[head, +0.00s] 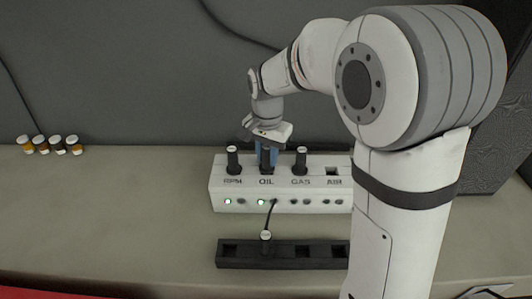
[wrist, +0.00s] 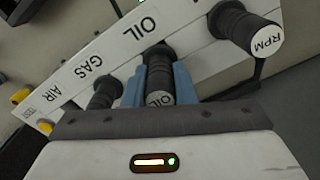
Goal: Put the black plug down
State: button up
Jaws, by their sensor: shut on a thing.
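The black plug, its white cap marked OIL, shows in the wrist view (wrist: 159,94) between the blue fingers of my gripper (wrist: 158,85). In the head view my gripper (head: 266,150) points down over the OIL place of the white socket box (head: 283,206), shut on the plug (head: 267,160). The plug stands upright at the OIL socket; its lower end is hidden, so I cannot tell how deep it sits. A green light is lit below the OIL label.
An RPM plug (head: 233,160) and a plug at GAS (head: 300,160) stand on either side. The AIR socket (head: 333,171) is empty. A black rack (head: 312,264) in front holds a white-capped plug (head: 266,236) with a cable. Several small jars (head: 50,146) stand at left.

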jog(key=shift+s+r, duration=0.1)
jog(key=shift+f+b, duration=0.3)
jog(key=shift+f, duration=0.15)
jog(key=o, duration=0.8)
jog(key=shift+r, duration=0.1)
jog(key=shift+o, duration=0.2)
notch_tip(320, 180, up, 13)
jog(key=shift+f, duration=0.15)
jog(key=s+d+f+n+t, duration=0.1)
jog(key=s+d+f+n, duration=0.2)
jog(key=s+d, duration=0.4)
jog(key=s+d+f+n+t, duration=0.2)
jog(key=s+d+f, duration=0.2)
jog(key=s+d, duration=0.3)
jog(key=s, duration=0.5)
jog(key=shift+s+f+n, duration=0.15)
jog(key=shift+f+n, duration=0.05)
jog(key=shift+n, duration=0.2)
